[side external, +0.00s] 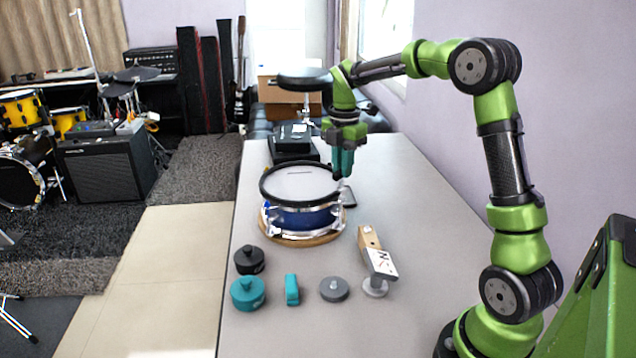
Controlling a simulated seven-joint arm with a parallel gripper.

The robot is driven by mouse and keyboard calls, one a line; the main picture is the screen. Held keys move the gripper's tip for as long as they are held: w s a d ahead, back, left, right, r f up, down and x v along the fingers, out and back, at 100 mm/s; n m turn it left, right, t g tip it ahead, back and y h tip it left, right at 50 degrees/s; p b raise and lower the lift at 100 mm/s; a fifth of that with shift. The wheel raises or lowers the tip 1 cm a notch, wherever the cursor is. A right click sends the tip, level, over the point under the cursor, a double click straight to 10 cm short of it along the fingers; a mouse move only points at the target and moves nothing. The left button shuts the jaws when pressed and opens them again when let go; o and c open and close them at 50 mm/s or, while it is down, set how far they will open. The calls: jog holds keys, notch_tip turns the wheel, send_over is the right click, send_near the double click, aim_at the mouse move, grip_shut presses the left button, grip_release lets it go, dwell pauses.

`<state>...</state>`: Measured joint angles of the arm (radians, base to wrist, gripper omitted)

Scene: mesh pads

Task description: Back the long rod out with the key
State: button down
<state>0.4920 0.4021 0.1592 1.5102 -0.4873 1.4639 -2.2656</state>
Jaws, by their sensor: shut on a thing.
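A blue snare drum (300,219) with a black top hoop and white head stands on a round wooden board (300,241) on the table. My gripper (340,176) points down just right of the drum's far right rim, at about hoop height. It is shut on the key, which is mostly hidden between the dark fingertips. I cannot tell from this view whether the key touches a rod. The rods along the drum's side are too small to tell apart, and the long rod cannot be picked out.
On the near table are a black knobbed weight (249,261), a teal knobbed weight (248,294), a teal block (292,290), a grey disc (334,289) and a wooden-handled tool (370,238). A small grey piece (348,197) lies right of the drum. Black cases (292,146) stand behind.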

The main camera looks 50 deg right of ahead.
jog(key=shift+r, duration=0.9)
jog(key=shift+w+a+r, duration=0.1)
jog(key=shift+r, duration=0.05)
jog(key=shift+r+m, duration=0.4)
jog(key=shift+m, duration=0.7)
jog(key=m, duration=0.2)
jog(key=r+m, duration=0.1)
jog(key=m, duration=0.1)
jog(key=shift+w, duration=0.1)
jog(key=m, duration=0.3)
jog(key=r+m, duration=0.1)
jog(key=m, duration=0.2)
jog(key=shift+r+m, duration=0.1)
jog(key=shift+m, duration=0.2)
jog(key=m, duration=0.3)
jog(key=shift+r+m, duration=0.2)
jog(key=shift+m, duration=0.1)
jog(key=shift+s+m, duration=0.25)
jog(key=shift+m, duration=0.95)
